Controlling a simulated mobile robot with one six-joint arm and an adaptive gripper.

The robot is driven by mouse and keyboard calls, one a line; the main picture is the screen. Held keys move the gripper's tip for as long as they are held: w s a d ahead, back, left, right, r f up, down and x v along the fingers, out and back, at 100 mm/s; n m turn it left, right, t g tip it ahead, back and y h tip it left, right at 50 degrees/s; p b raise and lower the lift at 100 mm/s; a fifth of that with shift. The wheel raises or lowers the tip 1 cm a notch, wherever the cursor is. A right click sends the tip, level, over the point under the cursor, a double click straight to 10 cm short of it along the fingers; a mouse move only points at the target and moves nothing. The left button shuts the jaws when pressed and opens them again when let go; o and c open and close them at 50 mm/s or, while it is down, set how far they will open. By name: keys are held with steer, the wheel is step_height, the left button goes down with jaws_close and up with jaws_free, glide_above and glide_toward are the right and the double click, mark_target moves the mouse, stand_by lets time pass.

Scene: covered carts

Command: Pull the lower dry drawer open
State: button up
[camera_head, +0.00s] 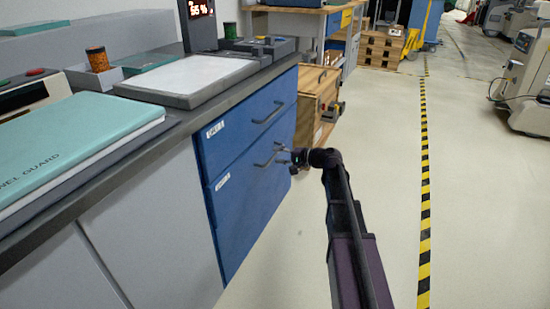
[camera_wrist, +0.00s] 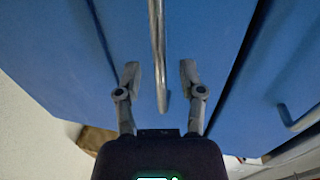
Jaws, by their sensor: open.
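The lower blue drawer (camera_head: 245,200) is in the cabinet below the worktop in the head view and looks flush with the upper one. Its bar handle (camera_head: 266,162) is at its upper right. My gripper (camera_head: 284,156) is at the right end of this handle. In the wrist view my gripper (camera_wrist: 159,78) is open, one finger on each side of the grey handle (camera_wrist: 157,40). The handle's near end lies between the fingers, with gaps on both sides. Whether the fingers reach past the bar in depth is unclear. The drawer's label (camera_head: 222,182) is too small to read.
The upper blue drawer (camera_head: 250,118) has its own handle (camera_head: 268,114), which also shows at the right in the wrist view (camera_wrist: 298,118). A wooden cabinet (camera_head: 315,100) stands just behind the drawers. The floor (camera_head: 380,140) in front is clear up to the striped line (camera_head: 424,200).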

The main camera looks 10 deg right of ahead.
steer(key=shift+x, duration=1.05)
jaws_close()
